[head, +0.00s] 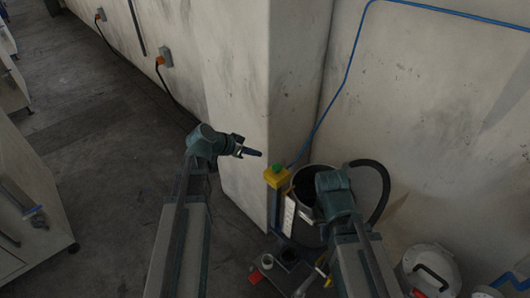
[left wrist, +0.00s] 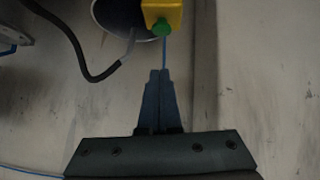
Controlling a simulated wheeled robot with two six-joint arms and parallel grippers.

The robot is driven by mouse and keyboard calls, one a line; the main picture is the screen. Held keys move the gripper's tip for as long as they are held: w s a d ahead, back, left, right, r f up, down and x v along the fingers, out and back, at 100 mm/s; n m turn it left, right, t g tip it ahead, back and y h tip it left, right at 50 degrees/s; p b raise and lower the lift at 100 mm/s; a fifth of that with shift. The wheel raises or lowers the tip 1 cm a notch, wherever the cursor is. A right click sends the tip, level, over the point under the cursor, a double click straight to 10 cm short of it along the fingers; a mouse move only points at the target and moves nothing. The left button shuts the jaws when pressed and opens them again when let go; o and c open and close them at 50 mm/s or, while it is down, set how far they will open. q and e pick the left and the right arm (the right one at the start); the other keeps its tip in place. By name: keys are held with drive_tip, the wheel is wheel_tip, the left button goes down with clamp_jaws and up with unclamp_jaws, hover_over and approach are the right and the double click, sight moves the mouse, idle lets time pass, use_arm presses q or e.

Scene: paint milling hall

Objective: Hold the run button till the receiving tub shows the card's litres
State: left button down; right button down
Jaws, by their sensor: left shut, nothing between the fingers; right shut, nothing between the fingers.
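The green run button (head: 278,168) sits on top of a yellow box (head: 277,180) on a post by the wall corner. My left gripper (head: 258,153) is shut and empty, just left of and apart from the button. In the left wrist view its closed fingertips (left wrist: 159,73) point towards the green button (left wrist: 162,28) on the yellow box (left wrist: 170,10), with a gap between. A dark round tub (head: 302,235) stands beside the post, with a white marked strip (head: 289,215) at its left; its marks are unreadable. I cannot make out the card.
A black hose (head: 382,190) curves at the tub's right. A blue cable (head: 345,85) runs along the wall. A white lidded container (head: 428,268) stands at lower right. Small pots (head: 266,262) are below the post. A pale cabinet (head: 28,215) is at left; the floor between is clear.

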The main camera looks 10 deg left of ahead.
use_arm(q)
drive_tip(key=shift+w+a+r, duration=0.2)
drive_tip(key=shift+a, duration=0.15)
drive_tip(key=b, duration=0.7)
hover_over(279, 165)
drive_tip(key=s+a, duration=0.2)
drive_tip(key=a, duration=0.1)
wheel_tip(279, 165, down, 7)
drive_tip(key=shift+f, duration=0.1)
drive_tip(key=shift+s+d+f+b, duration=0.1)
drive_tip(key=shift+d+f+b, duration=0.05)
drive_tip(key=shift+f+b, duration=0.35)
drive_tip(key=shift+s+d+f+b, duration=0.1)
drive_tip(key=shift+f+b, duration=0.3)
drive_tip(key=shift+b, duration=0.05)
drive_tip(key=shift+d+f+b, duration=0.15)
drive_tip(key=shift+f+b, duration=0.6)
drive_tip(key=shift+b, duration=0.05)
